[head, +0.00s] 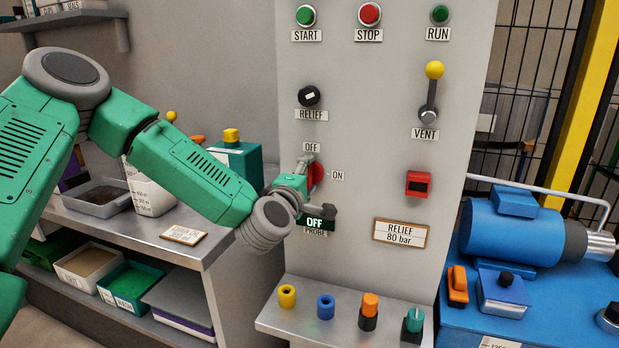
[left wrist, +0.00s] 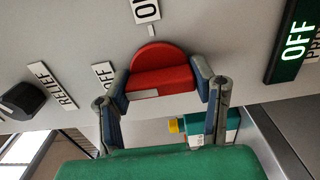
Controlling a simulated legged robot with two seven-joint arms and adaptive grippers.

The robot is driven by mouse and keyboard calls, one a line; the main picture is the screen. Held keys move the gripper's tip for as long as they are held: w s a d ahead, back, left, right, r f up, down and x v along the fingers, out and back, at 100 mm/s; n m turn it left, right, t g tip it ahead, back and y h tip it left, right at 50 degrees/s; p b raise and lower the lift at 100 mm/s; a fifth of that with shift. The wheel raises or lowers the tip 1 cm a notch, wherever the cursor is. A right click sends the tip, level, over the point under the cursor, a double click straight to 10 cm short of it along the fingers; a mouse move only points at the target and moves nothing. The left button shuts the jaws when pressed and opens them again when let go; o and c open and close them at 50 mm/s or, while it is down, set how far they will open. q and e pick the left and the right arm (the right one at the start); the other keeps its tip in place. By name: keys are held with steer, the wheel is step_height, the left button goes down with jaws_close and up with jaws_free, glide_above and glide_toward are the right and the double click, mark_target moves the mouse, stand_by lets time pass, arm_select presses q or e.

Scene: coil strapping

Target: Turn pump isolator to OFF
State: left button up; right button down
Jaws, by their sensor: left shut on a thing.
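The red pump isolator knob (head: 317,172) is on the grey panel (head: 386,258), with an OFF label (head: 311,146) above it and an ON label (head: 338,176) to its right. My left gripper (head: 314,187) reaches it from the lower left and partly hides it. In the left wrist view the red knob (left wrist: 158,70) sits between the two fingers of my left gripper (left wrist: 163,86), which are shut on its sides. One finger partly covers the OFF label (left wrist: 103,72). My right gripper is not in view.
A lit display (head: 315,223) above the PROBE label reads OFF, just below the gripper. The RELIEF knob (head: 308,96), VENT lever (head: 430,100) and a red switch (head: 418,183) are nearby. A small shelf (head: 340,314) with several plugs juts out below.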

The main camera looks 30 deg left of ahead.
arm_select(q)
steer(key=shift+s+a+f, duration=0.1)
steer(key=shift+f, duration=0.25)
steer(key=o, duration=0.9)
steer(key=shift+o, duration=1.3)
steer(key=shift+a+r, duration=0.1)
steer(key=shift+a, duration=0.05)
steer(key=shift+s, duration=0.1)
steer(key=v, duration=1.1)
steer(key=shift+s, duration=0.4)
